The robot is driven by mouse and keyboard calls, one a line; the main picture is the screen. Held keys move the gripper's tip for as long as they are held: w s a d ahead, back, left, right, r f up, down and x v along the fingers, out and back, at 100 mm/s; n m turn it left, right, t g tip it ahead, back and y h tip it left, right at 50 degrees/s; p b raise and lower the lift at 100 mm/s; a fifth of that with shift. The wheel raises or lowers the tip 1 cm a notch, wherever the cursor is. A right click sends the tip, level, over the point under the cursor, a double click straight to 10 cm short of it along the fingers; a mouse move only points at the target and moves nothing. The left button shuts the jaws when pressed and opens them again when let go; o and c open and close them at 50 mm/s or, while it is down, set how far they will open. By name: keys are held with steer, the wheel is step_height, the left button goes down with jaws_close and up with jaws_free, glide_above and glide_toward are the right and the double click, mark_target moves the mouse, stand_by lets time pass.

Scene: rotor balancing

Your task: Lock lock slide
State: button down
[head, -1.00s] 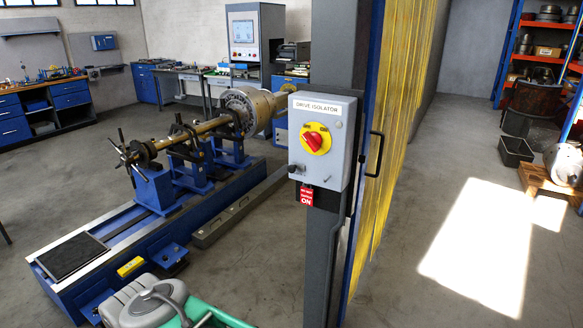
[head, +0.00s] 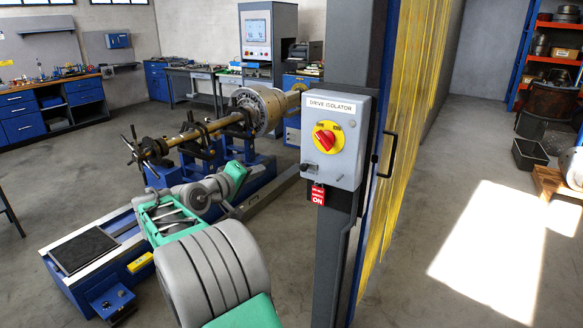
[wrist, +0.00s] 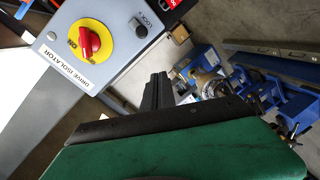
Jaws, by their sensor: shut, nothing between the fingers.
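The grey drive isolator box (head: 340,122) is fixed to a dark post, with a red rotary handle on a yellow disc (head: 326,138). The small dark lock slide (head: 309,168) is at the box's lower left. In the wrist view, the lock slide (wrist: 138,28) shows as a dark knob beside the word LOCK, near the red handle (wrist: 88,42). My gripper (wrist: 160,78) has its dark fingers together and empty, apart from the box and lock slide. In the head view, my arm's green end is left of the box; the fingers are not clearly visible there.
A red tag (head: 318,194) hangs under the box. A yellow curtain (head: 408,120) and a dark door handle (head: 385,155) are to its right. The balancing machine with its rotor (head: 262,108) stands behind my arm on the left. Open floor lies at the right.

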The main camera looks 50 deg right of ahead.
mark_target(311, 164)
steer(key=shift+s+d+r+g+h, duration=0.3)
steer(key=shift+s+d+r+h, duration=0.15)
steer(key=shift+r+h, duration=0.1)
steer(key=shift+w+d, duration=0.1)
steer(key=d+f+p, duration=0.1)
steer(key=d, duration=0.2)
steer(key=s+d+f+p, duration=0.1)
steer(key=d, duration=0.3)
steer(key=s+d+f+p, duration=0.1)
steer(key=d, duration=0.2)
steer(key=shift+s+d, duration=0.25)
steer(key=shift+d, duration=0.15)
steer(key=shift+s, duration=0.1)
steer(key=shift+s+d+b, duration=0.15)
steer(key=shift+s+b, duration=0.25)
steer(key=shift+s, duration=1.35)
